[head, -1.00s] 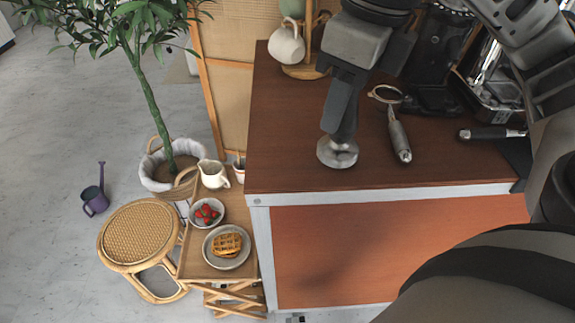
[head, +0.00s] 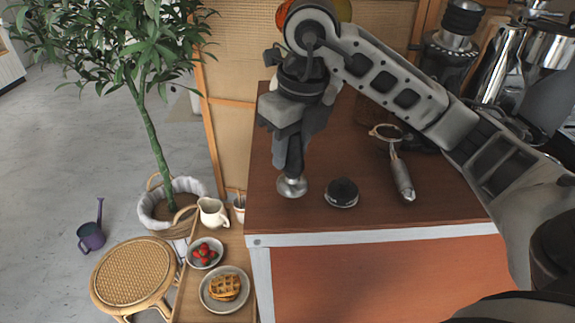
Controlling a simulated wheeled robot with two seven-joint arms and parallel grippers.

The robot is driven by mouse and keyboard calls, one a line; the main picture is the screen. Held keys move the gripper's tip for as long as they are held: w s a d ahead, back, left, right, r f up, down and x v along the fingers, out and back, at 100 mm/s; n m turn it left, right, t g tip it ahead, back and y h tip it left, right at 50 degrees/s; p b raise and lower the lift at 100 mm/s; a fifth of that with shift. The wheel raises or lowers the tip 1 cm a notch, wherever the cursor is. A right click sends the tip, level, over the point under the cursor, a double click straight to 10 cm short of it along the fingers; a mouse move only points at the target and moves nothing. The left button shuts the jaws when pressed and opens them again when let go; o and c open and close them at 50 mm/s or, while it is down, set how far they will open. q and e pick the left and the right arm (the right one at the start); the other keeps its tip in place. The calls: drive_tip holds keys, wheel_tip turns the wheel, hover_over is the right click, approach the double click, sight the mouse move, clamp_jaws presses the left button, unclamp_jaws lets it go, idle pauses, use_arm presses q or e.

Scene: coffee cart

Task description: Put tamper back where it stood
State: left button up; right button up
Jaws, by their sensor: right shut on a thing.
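My right gripper (head: 290,150) points down over the left part of the brown counter top (head: 440,205). It is shut on the tamper (head: 291,187), whose round silver base shows below the fingers. The handle is hidden between the fingers. The base is at or just above the wood; I cannot tell whether it touches. A low black round piece with a metal rim (head: 342,193) sits on the counter just right of the tamper, apart from it. My left gripper is not in view.
A portafilter (head: 400,175) lies on the counter to the right. A grinder (head: 452,45) and shiny metal coffee gear (head: 500,65) stand at the back right. Left of the counter, a low wooden tray table holds a cream jug (head: 212,212), strawberries (head: 204,252) and waffles (head: 225,287).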

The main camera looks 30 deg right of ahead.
sight(288, 165)
drive_tip(key=shift+w+f, duration=0.35)
drive_tip(key=shift+f, duration=0.05)
drive_tip(key=f, duration=0.3)
drive_tip(key=shift+w+f, duration=0.2)
drive_tip(key=shift+f, duration=0.05)
drive_tip(key=shift+f, duration=0.15)
drive_tip(key=o, duration=1.1)
